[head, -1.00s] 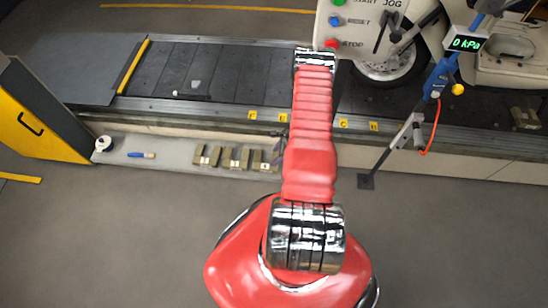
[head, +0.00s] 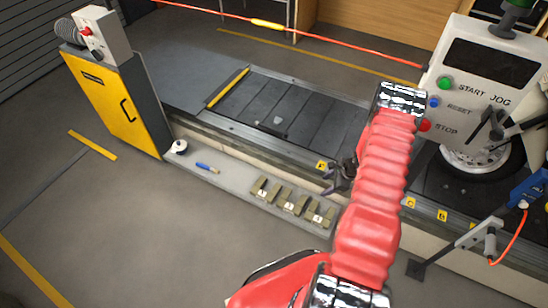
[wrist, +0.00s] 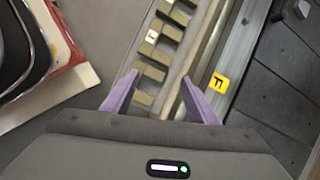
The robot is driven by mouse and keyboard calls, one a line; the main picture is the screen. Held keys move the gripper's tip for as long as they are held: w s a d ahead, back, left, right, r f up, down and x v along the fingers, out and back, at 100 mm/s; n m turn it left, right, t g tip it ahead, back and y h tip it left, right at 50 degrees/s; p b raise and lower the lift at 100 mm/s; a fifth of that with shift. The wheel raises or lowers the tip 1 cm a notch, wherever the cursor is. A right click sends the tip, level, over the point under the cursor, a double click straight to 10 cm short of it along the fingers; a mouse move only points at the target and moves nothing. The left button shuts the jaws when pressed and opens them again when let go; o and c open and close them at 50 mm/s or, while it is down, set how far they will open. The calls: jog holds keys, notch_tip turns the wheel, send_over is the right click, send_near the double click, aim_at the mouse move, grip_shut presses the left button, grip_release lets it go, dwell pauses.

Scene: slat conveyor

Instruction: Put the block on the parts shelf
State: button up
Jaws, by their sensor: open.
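The parts shelf (head: 235,184) is a grey ledge along the near side of the conveyor. Several olive-brown blocks (head: 292,205), some with white labels, stand in a row on it; the row also shows in the wrist view (wrist: 155,72). I cannot tell whether one of them is the task's block. My gripper (head: 340,178) is small and dark in the head view, beside the right end of the row. In the wrist view my gripper's purple fingers (wrist: 159,76) are spread and empty, pointing at the shelf edge and blocks.
A roll of tape (head: 180,147) and a blue marker (head: 207,168) lie at the shelf's left. A small grey-white piece (head: 277,121) lies on the conveyor slats (head: 305,120). A yellow cabinet (head: 115,105) stands left; a button panel (head: 470,90) and stand foot (head: 416,268) are right.

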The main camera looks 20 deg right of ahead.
jog(key=w+a+r+n, duration=0.3)
jog(key=w+r, duration=0.1)
jog(key=r, duration=0.6)
jog(key=w+a+r+n, duration=0.3)
jog(key=a+r, duration=0.1)
jog(key=r, duration=0.6)
jog(key=s+a+r+n, duration=0.1)
jog(key=a+r+n, duration=0.2)
jog(key=a+r, duration=0.45)
jog(key=a+r+n, duration=0.3)
jog(key=a+r, duration=0.1)
jog(key=r, duration=0.6)
jog(key=s+a+r+n+h, duration=0.1)
jog(key=s+a+r+n, duration=0.6)
jog(key=s+a+r, duration=0.45)
jog(key=s+a+r+n+t+h, duration=0.1)
jog(key=s+r+n, duration=0.4)
jog(key=s, duration=0.7)
notch_tip(320, 180, up, 2)
jog(key=shift+s+a+r+n+t+h, duration=0.15)
jog(key=shift+a+n+t+h, duration=0.25)
jog(key=shift+a, duration=0.5)
jog(key=shift+c, duration=0.6)
